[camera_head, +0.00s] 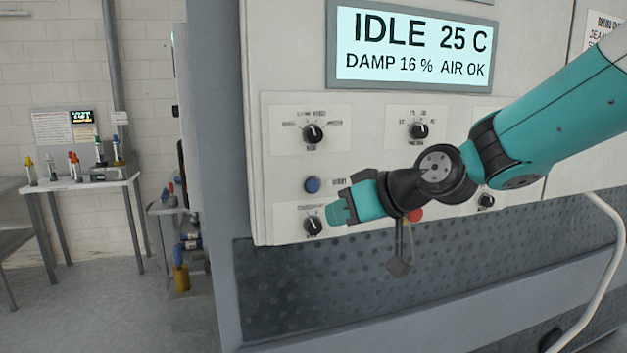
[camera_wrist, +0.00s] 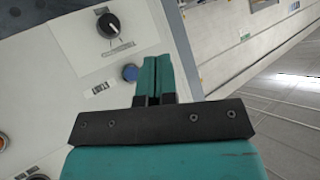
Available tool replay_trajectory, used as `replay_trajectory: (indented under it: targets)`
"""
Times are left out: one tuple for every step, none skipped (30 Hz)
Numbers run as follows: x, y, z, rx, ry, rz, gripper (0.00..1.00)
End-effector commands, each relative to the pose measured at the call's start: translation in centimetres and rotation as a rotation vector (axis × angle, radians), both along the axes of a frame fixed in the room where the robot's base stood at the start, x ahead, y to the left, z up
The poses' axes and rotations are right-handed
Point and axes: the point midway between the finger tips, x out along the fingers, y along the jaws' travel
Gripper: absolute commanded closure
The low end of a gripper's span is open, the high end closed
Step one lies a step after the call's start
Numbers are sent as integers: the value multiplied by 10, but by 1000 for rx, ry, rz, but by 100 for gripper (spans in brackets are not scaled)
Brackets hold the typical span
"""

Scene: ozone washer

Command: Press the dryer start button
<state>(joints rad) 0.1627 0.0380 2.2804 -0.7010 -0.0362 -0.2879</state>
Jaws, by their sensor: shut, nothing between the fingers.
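A round blue button (camera_head: 312,185) sits on the pale control panel of the machine, below the upper left knob. It also shows in the wrist view (camera_wrist: 130,72), just left of my fingertips. My gripper (camera_head: 338,213) is shut and empty, with its teal fingers side by side in the wrist view (camera_wrist: 157,62). In the head view its tips are right of and slightly below the blue button. I see no clear contact between them. The label beside the button is too small to read.
The panel holds black knobs (camera_head: 313,133), (camera_head: 420,130) and a lower left knob (camera_head: 312,224) close to my fingers. A red button (camera_head: 415,215) is partly behind my wrist. The display (camera_head: 412,50) reads IDLE 25 C. A side table (camera_head: 90,183) stands far left.

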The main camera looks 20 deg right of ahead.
Motion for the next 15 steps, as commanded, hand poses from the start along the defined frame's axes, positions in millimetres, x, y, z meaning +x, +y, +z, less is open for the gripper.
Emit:
replay_trajectory:
  targets:
    - [4,-3,3,4,-13,-9,100]
    - [5,-4,3,5,-18,-11,100]
    - [6,-5,4,6,-22,-12,100]
    - [6,-5,4,7,-24,-13,100]
    - [6,-4,4,7,-24,-13,100]
    - [6,-4,4,6,-23,-13,100]
    - [6,-4,3,6,-22,-12,100]
    - [6,-4,3,6,-22,-12,100]
    - [6,-4,3,6,-22,-12,100]
    - [6,-4,3,6,-21,-11,100]
    - [6,-4,3,6,-21,-11,100]
    - [6,-4,3,6,-21,-11,100]
    - [7,-4,4,6,-21,-11,100]
    - [8,-4,4,6,-20,-12,100]
    - [10,-4,4,6,-20,-12,100]
